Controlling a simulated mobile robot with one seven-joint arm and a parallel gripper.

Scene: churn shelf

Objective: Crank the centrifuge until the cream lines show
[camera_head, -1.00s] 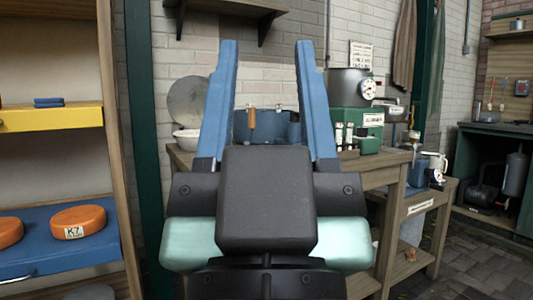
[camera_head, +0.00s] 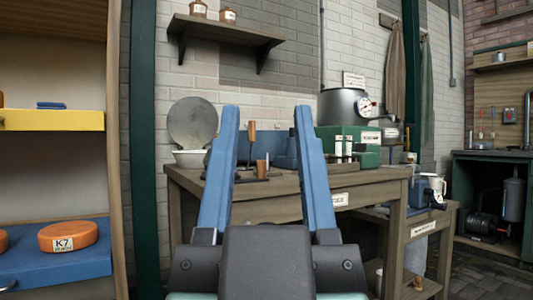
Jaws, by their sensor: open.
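My gripper (camera_head: 267,110) points forward and is open, its two blue fingers apart with nothing between the tips. Behind and between the fingers, a blue body (camera_head: 285,148) stands on the wooden bench. An upright wooden handle (camera_head: 252,134) shows in front of it, near the left finger, and looks like a crank grip. A shorter brown piece (camera_head: 261,169) stands lower. I take these to be the hand centrifuge, but the fingers hide parts of it. White-topped tubes (camera_head: 343,148) stand to the right by a green box (camera_head: 362,133). No cream lines can be made out.
A steel pot with a dial (camera_head: 345,105) sits above the green box. A bowl (camera_head: 188,158) and round lid (camera_head: 192,122) stand at the bench's left. A shelf unit with orange cheeses (camera_head: 67,236) is at left. A wall shelf (camera_head: 228,32) hangs above.

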